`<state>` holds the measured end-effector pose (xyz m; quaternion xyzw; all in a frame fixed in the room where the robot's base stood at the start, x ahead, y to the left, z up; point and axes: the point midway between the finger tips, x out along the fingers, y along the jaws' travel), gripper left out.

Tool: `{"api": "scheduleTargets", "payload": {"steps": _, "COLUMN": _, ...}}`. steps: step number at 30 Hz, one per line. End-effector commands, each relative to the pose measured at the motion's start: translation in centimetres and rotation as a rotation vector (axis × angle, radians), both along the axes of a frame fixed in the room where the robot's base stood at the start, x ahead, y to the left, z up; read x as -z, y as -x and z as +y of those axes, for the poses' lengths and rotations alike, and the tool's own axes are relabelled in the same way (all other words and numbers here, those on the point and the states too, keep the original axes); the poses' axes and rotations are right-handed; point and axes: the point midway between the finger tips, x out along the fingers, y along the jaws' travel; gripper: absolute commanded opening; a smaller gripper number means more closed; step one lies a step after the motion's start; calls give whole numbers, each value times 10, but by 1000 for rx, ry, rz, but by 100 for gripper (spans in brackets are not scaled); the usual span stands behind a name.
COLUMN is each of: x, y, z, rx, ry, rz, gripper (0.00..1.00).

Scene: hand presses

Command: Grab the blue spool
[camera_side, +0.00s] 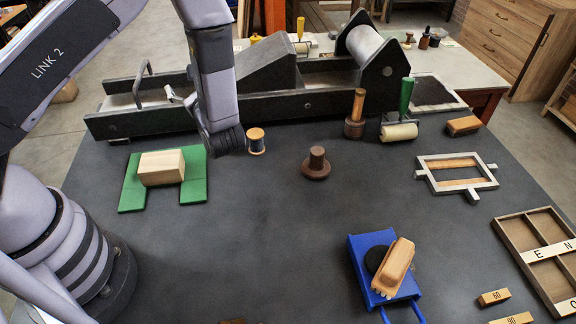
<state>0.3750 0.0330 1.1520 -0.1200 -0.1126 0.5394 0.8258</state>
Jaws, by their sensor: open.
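The blue spool (256,141) stands upright on the dark table, with pale tan ends and a dark blue middle. It is just in front of the long black press. My gripper (224,142) hangs close to the left of the spool in the picture and is open, with nothing seen in it. Its fingers are dark and hard to make out, and I cannot tell the exact gap to the spool.
A wooden block (162,168) rests on a green mat (194,189) at left. A brown knobbed piece (317,164) stands right of the spool. The black press (262,107) runs behind.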

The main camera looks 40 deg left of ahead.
Motion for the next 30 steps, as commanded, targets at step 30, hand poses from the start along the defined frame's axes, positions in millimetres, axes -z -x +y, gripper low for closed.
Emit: {"api": "scheduleTargets", "payload": {"steps": 30, "x": 211, "y": -67, "z": -82, "rx": 838, "ry": -209, "rz": 266, "gripper": 71}}
